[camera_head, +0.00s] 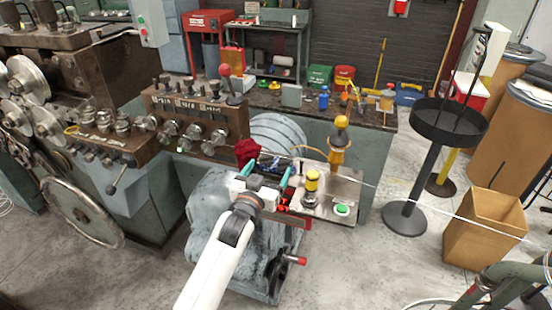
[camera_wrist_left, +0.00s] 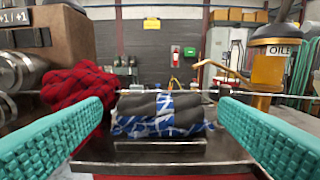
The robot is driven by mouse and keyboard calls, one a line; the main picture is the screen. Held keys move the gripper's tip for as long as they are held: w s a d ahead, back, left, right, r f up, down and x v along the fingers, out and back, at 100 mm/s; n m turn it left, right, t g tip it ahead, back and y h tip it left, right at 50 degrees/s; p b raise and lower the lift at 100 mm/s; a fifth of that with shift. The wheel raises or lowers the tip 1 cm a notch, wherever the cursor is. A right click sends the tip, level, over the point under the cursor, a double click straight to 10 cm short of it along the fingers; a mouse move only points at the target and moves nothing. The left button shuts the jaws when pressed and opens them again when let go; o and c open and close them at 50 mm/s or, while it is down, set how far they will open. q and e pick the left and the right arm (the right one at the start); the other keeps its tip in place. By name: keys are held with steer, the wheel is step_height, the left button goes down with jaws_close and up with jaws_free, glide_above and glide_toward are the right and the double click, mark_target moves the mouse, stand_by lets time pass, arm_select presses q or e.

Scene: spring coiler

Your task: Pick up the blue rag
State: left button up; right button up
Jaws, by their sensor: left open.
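The blue rag (camera_wrist_left: 165,112), a folded blue-and-white plaid cloth with grey parts, lies on the metal shelf of the machine. It sits ahead of and between my left fingers in the left wrist view. In the head view the blue rag (camera_head: 268,165) shows small, partly hidden by my gripper. My left gripper (camera_head: 267,174) is open and empty, with its two teal fingers (camera_wrist_left: 165,135) spread wide on either side of the rag's line. They appear not to touch it. My right gripper is not in view.
A red-and-black rag (camera_wrist_left: 75,88) lies close left of the blue one. An amber oiler (camera_wrist_left: 272,62) stands to the right. A thin wire (camera_head: 400,190) runs across above the shelf.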

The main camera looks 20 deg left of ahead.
mark_target(278, 153)
arm_select(q)
steer(key=w, duration=0.3)
steer(key=shift+w+d+p, duration=0.1)
steer(key=shift+w+p, duration=0.15)
steer(key=shift+p, duration=0.2)
steer(key=w+p, duration=0.1)
steer(key=w, duration=0.3)
steer(key=shift+w, duration=0.3)
steer(key=c, duration=0.7)
